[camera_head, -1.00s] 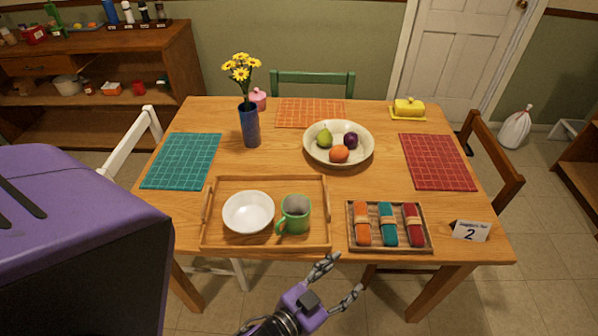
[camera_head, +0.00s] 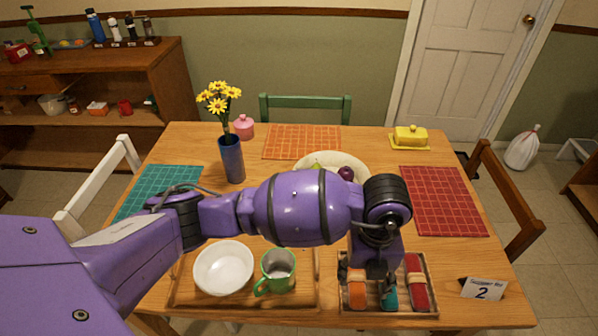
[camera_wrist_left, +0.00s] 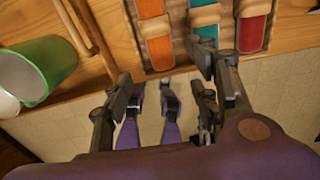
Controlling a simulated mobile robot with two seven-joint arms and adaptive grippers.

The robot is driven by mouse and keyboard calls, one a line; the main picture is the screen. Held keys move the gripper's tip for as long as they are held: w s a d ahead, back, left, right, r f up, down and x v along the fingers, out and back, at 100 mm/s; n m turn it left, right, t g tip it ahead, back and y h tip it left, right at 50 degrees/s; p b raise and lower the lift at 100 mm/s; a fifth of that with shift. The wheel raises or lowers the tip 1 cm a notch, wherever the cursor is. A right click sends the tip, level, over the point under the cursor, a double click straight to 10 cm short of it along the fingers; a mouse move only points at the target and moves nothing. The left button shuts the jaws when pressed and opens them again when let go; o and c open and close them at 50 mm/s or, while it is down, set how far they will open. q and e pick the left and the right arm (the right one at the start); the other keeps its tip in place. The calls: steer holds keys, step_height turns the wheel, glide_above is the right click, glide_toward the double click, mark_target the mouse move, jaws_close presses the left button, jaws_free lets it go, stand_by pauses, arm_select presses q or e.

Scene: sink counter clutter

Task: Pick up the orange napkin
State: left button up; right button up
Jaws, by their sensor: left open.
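The orange napkin (camera_head: 357,292) is rolled with a pale band and lies at the left end of a wooden tray (camera_head: 388,308). It also shows in the left wrist view (camera_wrist_left: 157,40), beyond the fingertips. My left gripper (camera_head: 368,280) points down over the left part of this tray and hides part of the orange and teal napkins. In the left wrist view my left gripper (camera_wrist_left: 168,78) is open, its fingers apart with nothing between them. A teal napkin (camera_wrist_left: 203,30) and a red napkin (camera_wrist_left: 252,28) lie to the right of the orange one. My right gripper does not show.
A larger tray (camera_head: 190,300) left of the gripper holds a white bowl (camera_head: 223,268) and a green mug (camera_head: 278,272). My left arm crosses above the table and partly covers the fruit bowl (camera_head: 330,158). A number card (camera_head: 483,289) stands right of the napkin tray.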

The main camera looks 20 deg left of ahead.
mark_target(358, 291)
arm_select(q)
steer(key=shift+w+a+f, duration=0.2)
steer(key=shift+w+f, duration=0.05)
steer(key=shift+f, duration=0.05)
steer(key=f, duration=0.6)
steer(key=shift+w+d+f, duration=0.15)
steer(key=shift+d+f, duration=0.15)
steer(key=shift+f, duration=0.05)
steer(key=shift+c, duration=0.5)
steer(key=c, duration=1.1)
